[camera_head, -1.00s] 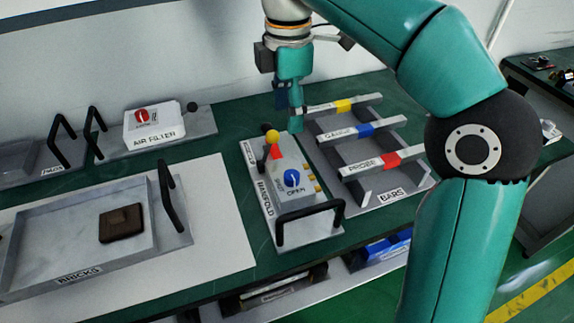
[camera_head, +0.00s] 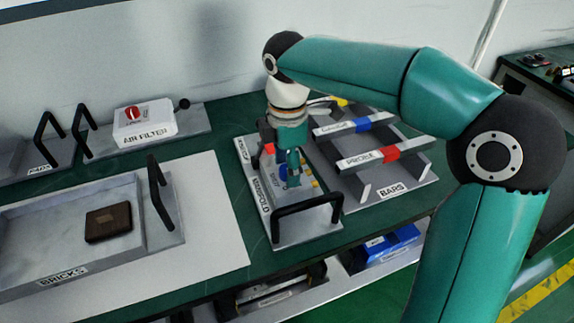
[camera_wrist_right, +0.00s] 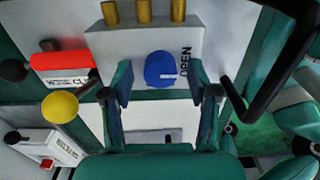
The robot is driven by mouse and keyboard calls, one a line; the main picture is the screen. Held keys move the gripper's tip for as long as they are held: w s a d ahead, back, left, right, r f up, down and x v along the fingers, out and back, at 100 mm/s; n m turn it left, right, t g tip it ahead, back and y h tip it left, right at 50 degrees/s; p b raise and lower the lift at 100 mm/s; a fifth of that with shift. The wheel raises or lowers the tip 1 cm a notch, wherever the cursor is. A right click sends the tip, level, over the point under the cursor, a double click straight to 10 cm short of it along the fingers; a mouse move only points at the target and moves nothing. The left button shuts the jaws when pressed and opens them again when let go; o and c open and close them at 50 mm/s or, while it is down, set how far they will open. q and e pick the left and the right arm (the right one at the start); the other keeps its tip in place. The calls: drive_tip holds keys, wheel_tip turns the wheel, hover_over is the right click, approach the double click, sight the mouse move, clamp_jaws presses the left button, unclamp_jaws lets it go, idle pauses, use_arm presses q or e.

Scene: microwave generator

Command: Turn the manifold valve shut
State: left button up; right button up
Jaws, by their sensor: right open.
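The manifold (camera_head: 250,165) is a grey panel on the green bench with a black handle at its front. Its blue valve knob (camera_wrist_right: 160,70) shows in the wrist view, with the word OPEN beside it. My right gripper (camera_head: 290,170) points down over the manifold and largely hides the knob in the head view. In the wrist view the right gripper (camera_wrist_right: 160,78) is open, with one finger on each side of the knob. I cannot tell whether the fingers touch it. My left gripper is not in view.
A red labelled block (camera_wrist_right: 62,62) and a yellow ball (camera_wrist_right: 60,106) sit left of the knob, and brass stubs (camera_wrist_right: 145,12) stand behind it. The black handle (camera_head: 305,208) rises in front. The bars rack (camera_head: 410,178) is at right, the bricks tray (camera_head: 115,265) at left.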

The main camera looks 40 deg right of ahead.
clamp_jaws()
idle(0.3)
drive_tip(key=shift+m, duration=0.4)
drive_tip(key=m+p, duration=0.1)
drive_tip(key=m, duration=0.2)
drive_tip(key=shift+m+p, duration=0.3)
drive_tip(key=shift+p, duration=0.05)
drive_tip(key=m+p, duration=0.1)
drive_tip(key=m, duration=0.3)
drive_tip(key=shift+m, duration=0.3)
drive_tip(key=m, duration=0.4)
drive_tip(key=shift+p, duration=0.35)
drive_tip(key=shift+m, duration=2.5)
